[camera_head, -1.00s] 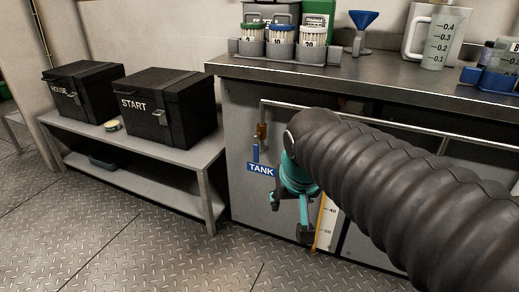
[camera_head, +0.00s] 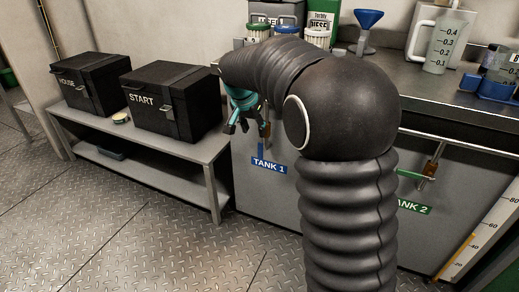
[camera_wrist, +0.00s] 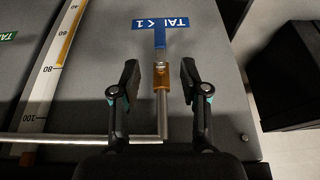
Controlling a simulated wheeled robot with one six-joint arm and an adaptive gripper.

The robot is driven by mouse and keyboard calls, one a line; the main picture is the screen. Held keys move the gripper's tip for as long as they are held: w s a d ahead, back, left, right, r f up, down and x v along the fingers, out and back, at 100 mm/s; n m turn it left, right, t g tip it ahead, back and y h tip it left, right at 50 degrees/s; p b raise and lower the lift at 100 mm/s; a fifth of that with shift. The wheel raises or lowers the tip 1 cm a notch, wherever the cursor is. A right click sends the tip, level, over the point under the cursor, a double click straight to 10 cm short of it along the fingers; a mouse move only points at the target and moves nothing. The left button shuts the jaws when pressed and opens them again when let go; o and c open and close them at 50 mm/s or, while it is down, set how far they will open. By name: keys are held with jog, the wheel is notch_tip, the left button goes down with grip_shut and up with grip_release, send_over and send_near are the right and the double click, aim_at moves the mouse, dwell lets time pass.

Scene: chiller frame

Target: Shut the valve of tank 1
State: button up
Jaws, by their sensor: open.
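The tank 1 valve has a brass body (camera_wrist: 161,78) on a metal pipe and a blue lever (camera_wrist: 160,38). In the wrist view the lever lies in line with the pipe and partly covers the blue TANK 1 label (camera_wrist: 180,23). In the head view the blue lever (camera_head: 261,151) hangs down just above the label (camera_head: 269,166). My gripper (camera_wrist: 159,80) is open, with one finger on each side of the brass body in the picture. I cannot tell its depth from the valve. In the head view my gripper (camera_head: 247,124) hides the upper valve.
The tank 2 valve (camera_head: 431,168) and green TANK 2 label (camera_head: 414,207) are to the right. A horizontal pipe (camera_wrist: 75,139) runs along the front. The bench top (camera_head: 425,90) carries bottles and jugs. Black boxes stand on a low shelf (camera_head: 205,148) at left.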

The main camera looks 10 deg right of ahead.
aim_at(260, 149)
jog(key=b+x, duration=0.1)
jog(key=x, duration=1.2)
jog(key=shift+f, duration=0.35)
grip_shut()
